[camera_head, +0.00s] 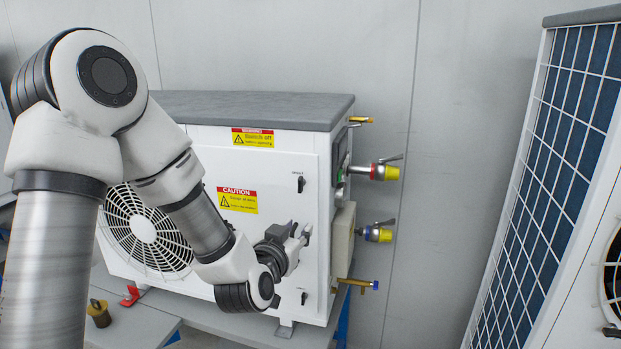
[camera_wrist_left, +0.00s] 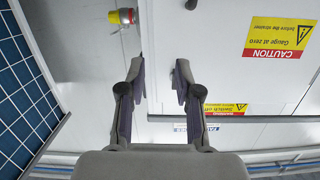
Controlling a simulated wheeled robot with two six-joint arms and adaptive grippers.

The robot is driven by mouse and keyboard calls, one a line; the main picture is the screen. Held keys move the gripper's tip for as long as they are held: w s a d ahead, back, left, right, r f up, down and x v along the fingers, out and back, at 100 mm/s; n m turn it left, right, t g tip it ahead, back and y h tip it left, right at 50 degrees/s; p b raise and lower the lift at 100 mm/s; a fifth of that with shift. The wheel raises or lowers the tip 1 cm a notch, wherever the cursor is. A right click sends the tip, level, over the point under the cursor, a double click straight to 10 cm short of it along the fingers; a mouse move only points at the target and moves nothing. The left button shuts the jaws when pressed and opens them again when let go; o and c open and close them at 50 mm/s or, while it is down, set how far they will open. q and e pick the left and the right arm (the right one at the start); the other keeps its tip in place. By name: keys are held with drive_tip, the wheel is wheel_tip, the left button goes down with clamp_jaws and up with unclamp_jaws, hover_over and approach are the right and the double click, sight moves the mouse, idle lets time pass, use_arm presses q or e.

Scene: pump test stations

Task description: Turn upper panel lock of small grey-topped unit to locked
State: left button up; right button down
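The small grey-topped unit (camera_head: 285,165) is a white box with a grey lid. Its upper panel lock (camera_head: 300,184) is a small dark knob on the right of the front panel, under a tiny label. My right gripper is not in view.
A lower dark lock (camera_head: 303,298) sits near the panel's bottom. Yellow-capped valves (camera_head: 391,173) stick out from the unit's right side. A taller unit with a blue grille (camera_head: 550,170) stands at right. Bare wall lies between them. A brass part (camera_head: 99,313) stands at lower left.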

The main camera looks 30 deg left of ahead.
use_arm(q)
drive_tip(key=t+y, duration=0.1)
drive_tip(key=t, duration=0.1)
approach(299, 182)
drive_tip(key=w, duration=0.1)
drive_tip(key=shift+n, duration=0.4)
drive_tip(key=p+x, duration=0.2)
drive_tip(key=x, duration=0.5)
drive_tip(key=shift+w+a+r, duration=0.1)
drive_tip(key=shift+w+r, duration=0.05)
drive_tip(key=shift+w, duration=0.25)
drive_tip(key=shift+a, duration=0.2)
clamp_jaws()
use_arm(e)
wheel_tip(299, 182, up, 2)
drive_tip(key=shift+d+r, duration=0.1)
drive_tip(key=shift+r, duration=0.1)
